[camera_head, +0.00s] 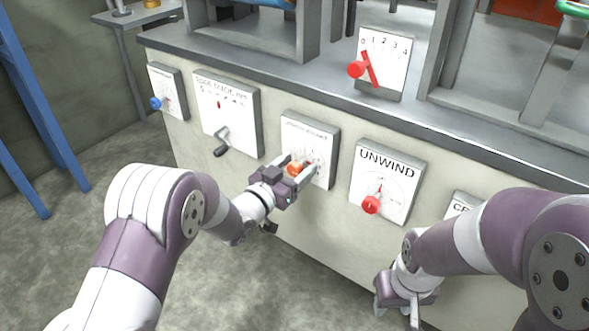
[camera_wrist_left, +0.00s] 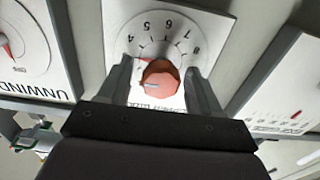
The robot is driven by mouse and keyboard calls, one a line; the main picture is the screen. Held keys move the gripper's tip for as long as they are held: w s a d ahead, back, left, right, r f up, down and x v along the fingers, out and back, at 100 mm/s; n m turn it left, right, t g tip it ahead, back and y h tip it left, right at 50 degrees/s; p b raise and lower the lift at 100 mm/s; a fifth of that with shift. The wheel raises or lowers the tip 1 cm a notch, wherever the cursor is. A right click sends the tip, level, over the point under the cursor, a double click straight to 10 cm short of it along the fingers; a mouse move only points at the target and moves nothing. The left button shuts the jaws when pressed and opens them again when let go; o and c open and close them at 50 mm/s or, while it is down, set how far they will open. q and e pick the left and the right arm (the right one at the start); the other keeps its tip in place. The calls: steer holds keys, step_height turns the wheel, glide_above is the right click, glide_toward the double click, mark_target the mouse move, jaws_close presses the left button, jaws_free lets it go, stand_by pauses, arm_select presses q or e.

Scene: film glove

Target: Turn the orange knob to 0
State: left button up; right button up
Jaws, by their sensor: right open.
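The orange knob (camera_head: 295,169) sits on a white dial panel (camera_head: 322,134) on the front of the grey console. In the left wrist view the knob (camera_wrist_left: 161,76) is between the fingers of my left gripper (camera_wrist_left: 160,82), one on each side and close against it. Numbers 4 to 8 show upside down around it; the 0 is not readable. A pale mark on the knob face points left in that view. My left gripper (camera_head: 296,170) also shows around the knob in the head view. My right gripper (camera_head: 398,306) is open and empty, low before the console.
The UNWIND panel with a red knob (camera_head: 371,204) is right of the orange one. A red lever dial (camera_head: 357,69) stands on the console top. Open floor lies in front.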

arm_select(q)
steer(key=c, duration=0.9)
steer(key=shift+r+n+p, duration=0.15)
steer(key=shift+n+p, duration=0.55)
steer(key=shift+p, duration=0.4)
steer(key=n+p, duration=0.7)
steer(key=shift+w+a+r, duration=0.1)
steer(key=shift+a, duration=0.05)
steer(key=n+p, duration=0.3)
steer(key=n, duration=0.1)
steer(key=shift+n+p, duration=0.35)
steer(key=shift+n, duration=0.05)
steer(key=n+p, duration=0.1)
steer(key=n, duration=0.2)
steer(key=n+p, duration=0.1)
steer(key=shift+w+a+f+n+p, duration=0.1)
steer(key=shift+f+n+p, duration=0.2)
